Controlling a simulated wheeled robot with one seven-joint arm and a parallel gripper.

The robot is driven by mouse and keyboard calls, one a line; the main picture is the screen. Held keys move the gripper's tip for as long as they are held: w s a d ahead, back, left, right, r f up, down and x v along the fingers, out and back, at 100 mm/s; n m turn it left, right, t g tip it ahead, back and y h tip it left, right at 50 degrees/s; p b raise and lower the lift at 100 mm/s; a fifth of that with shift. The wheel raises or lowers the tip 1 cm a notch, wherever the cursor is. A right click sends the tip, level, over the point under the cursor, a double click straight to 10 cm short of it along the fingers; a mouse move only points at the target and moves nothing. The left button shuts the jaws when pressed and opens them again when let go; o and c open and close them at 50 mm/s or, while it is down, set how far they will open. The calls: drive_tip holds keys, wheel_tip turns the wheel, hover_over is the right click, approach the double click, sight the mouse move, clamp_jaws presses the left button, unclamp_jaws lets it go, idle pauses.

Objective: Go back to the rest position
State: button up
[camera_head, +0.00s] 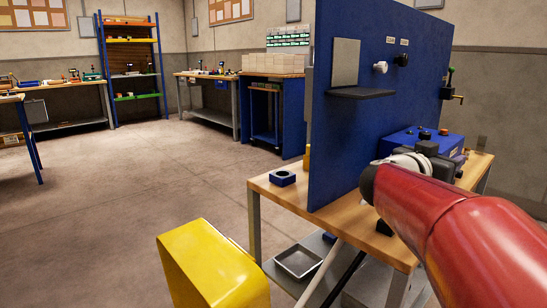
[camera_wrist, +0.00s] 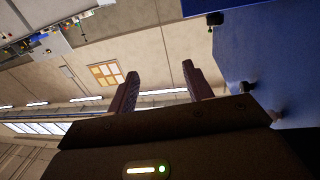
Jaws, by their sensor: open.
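My gripper (camera_wrist: 160,69) shows in the wrist view with its two dark fingers spread apart and nothing between them. Past the fingers are a wall, a pinboard and ceiling lights, lying tilted in the picture. In the head view my red arm reaches in from the lower right over a wooden-topped workbench (camera_head: 263,184). Its wrist end is beside an upright blue panel (camera_head: 340,140). The fingers cannot be made out there. No ream is seen in the gripper.
The blue panel with a small shelf (camera_head: 361,93) and knobs stands close to my arm. A blue box (camera_head: 405,142) sits behind my wrist. A blue bench (camera_head: 292,115) carries pale stacks (camera_head: 272,63). The floor at left is clear.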

drive_tip(key=w+a+n+t+y, duration=0.2)
drive_tip(key=a+n+t+y, duration=0.45)
drive_tip(key=a, duration=0.35)
drive_tip(key=s+a+f+n+g+y, duration=0.1)
drive_tip(key=s+a+f+n+y, duration=0.3)
drive_tip(key=s+a+f+y, duration=0.35)
drive_tip(key=s+a+f+g+y, duration=0.1)
drive_tip(key=s+f+g, duration=0.9)
drive_tip(key=s+f, duration=0.6)
drive_tip(key=s, duration=0.2)
drive_tip(key=shift+s+a+n, duration=0.25)
drive_tip(key=shift+s+n, duration=0.1)
